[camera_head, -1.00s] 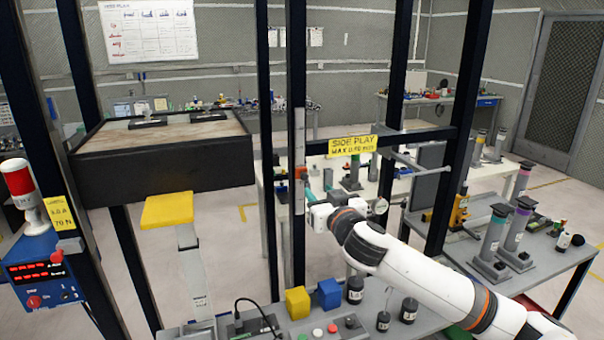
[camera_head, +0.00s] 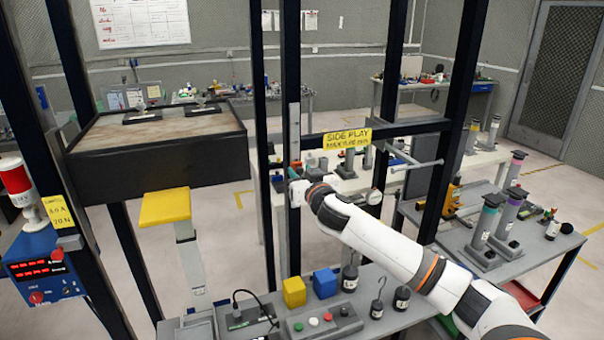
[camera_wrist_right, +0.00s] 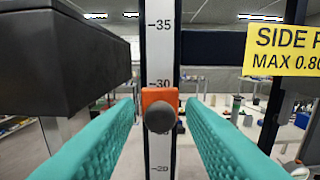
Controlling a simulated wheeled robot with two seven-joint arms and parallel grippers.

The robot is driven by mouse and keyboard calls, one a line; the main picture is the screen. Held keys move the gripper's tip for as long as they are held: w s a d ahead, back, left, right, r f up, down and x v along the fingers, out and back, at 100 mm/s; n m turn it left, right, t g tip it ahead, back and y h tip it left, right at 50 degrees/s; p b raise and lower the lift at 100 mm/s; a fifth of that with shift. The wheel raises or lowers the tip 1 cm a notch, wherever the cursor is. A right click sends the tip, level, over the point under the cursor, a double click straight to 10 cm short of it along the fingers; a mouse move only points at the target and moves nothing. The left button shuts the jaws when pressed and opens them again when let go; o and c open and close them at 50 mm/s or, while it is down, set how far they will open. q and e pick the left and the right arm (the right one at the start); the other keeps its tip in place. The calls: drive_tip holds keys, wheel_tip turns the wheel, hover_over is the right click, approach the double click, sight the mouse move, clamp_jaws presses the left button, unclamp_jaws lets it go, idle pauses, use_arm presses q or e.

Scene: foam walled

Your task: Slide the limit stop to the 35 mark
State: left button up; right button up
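The limit stop (camera_wrist_right: 160,108) is an orange block with a dark round knob, on a white vertical scale strip (camera_wrist_right: 159,60). In the right wrist view it sits just below the 30 mark, with the 35 mark higher up. In the head view the stop (camera_head: 296,164) is a small orange spot on the dark upright. My right gripper (camera_wrist_right: 161,112) has teal fingers spread on either side of the stop, with a narrow gap showing at each side. In the head view the right gripper (camera_head: 294,172) is at the stop, its fingers partly hidden. My left gripper is out of view.
A yellow SIDE PLAY sign (camera_head: 347,138) hangs on the crossbar right of the strip. A large black box (camera_head: 155,150) stands left of the upright. A bench below holds a yellow cube (camera_head: 294,291), a blue cube (camera_head: 325,283) and dark weights.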

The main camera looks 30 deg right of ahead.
clamp_jaws()
wheel_tip(320, 180, up, 5)
drive_tip(key=p, duration=0.3)
drive_tip(key=shift+r, duration=0.1)
drive_tip(key=shift+o, duration=1)
unclamp_jaws()
drive_tip(key=shift+s, duration=0.1)
